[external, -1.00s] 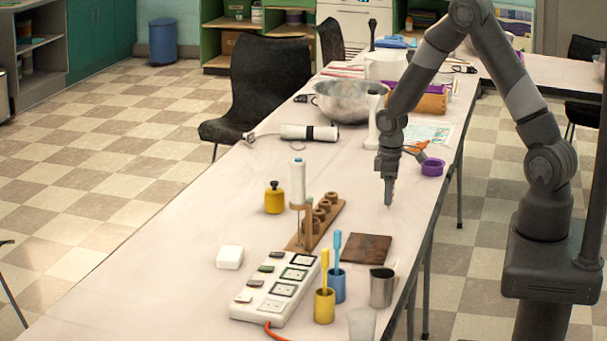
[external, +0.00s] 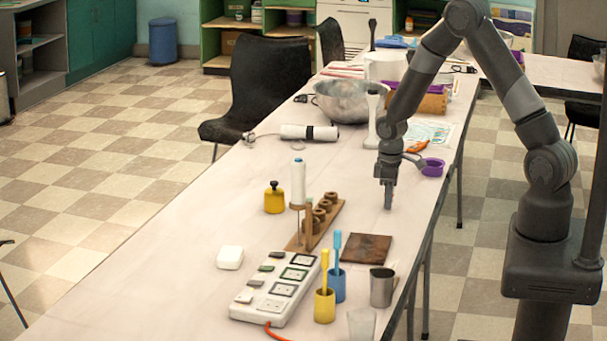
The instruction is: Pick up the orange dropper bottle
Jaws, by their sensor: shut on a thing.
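My gripper (external: 388,203) points straight down over the right side of the long table (external: 190,225), its fingertips low near the tabletop. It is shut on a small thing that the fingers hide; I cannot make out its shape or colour. I see no clear orange dropper bottle. A small orange item (external: 417,147) lies on the table behind and to the right of my gripper, apart from it, too small to identify. A yellow bottle with a black top (external: 275,198) stands upright to the left, well apart from my gripper.
A purple cup (external: 433,167) stands right of my gripper. In front are a brown board (external: 367,248), a metal cup (external: 382,287), yellow (external: 324,306) and blue (external: 337,286) holders and a white power strip (external: 275,290). A steel bowl (external: 345,100) stands behind.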

